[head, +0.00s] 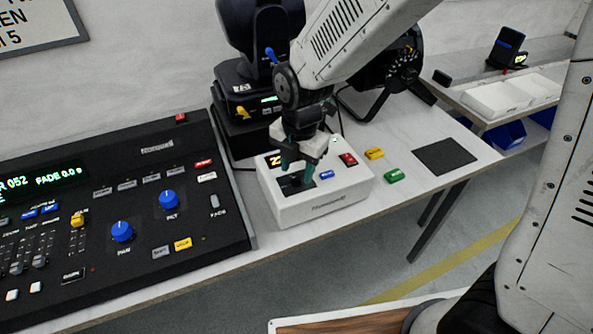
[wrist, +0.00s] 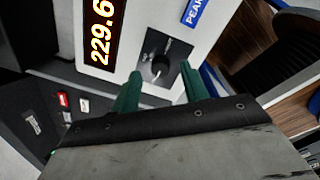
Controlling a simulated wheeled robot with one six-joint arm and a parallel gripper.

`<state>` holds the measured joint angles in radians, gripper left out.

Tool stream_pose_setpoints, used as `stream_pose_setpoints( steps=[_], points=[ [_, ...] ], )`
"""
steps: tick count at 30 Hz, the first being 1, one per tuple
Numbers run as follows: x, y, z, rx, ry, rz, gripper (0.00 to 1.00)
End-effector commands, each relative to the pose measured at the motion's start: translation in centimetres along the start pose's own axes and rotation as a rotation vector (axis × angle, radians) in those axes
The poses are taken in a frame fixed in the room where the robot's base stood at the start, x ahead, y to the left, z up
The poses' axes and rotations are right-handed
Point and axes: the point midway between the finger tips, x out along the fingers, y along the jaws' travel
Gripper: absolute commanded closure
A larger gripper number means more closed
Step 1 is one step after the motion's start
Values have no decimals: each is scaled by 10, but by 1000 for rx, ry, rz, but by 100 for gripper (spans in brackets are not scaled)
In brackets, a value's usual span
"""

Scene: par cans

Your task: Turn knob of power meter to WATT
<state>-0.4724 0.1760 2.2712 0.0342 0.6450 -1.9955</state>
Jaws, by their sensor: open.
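The power meter (head: 335,203) is a white box near the front edge of the table in the head view. Its amber display (wrist: 101,30) shows "229.6" in the wrist view. The black round knob (wrist: 161,68) sits in a dark panel beside the display, with small labels around it that are too small to read. My gripper (head: 297,166) is over the meter's face, pointing down. In the wrist view my gripper (wrist: 158,84) is open, its two green fingers on either side of the knob's near part. I cannot tell whether they touch it.
A blue PEAK button (wrist: 193,10) and a red switch (head: 348,159) are on the meter. A black lighting console (head: 120,215) stands close on the left. Yellow (head: 374,153) and green (head: 395,176) blocks lie to the right, with a black pad (head: 444,156) beyond.

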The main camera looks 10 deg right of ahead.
Motion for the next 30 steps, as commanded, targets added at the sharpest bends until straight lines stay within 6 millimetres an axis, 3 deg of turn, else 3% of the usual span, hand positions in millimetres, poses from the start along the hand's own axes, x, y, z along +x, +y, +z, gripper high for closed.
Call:
stream_pose_setpoints(
  steps=[4, 13, 14, 18, 19, 30],
  points=[
    [14, -1, 0, 1, 1, -2, 55],
    [18, 0, 0, 1, 0, 0, 55],
    [18, 0, 0, 1, 0, 0, 58],
    [17, 0, 0, 1, 0, 0, 97],
    [17, 0, 0, 1, 0, 0, 100],
    [17, 0, 0, 47, -3, 0, 100]
  ],
)
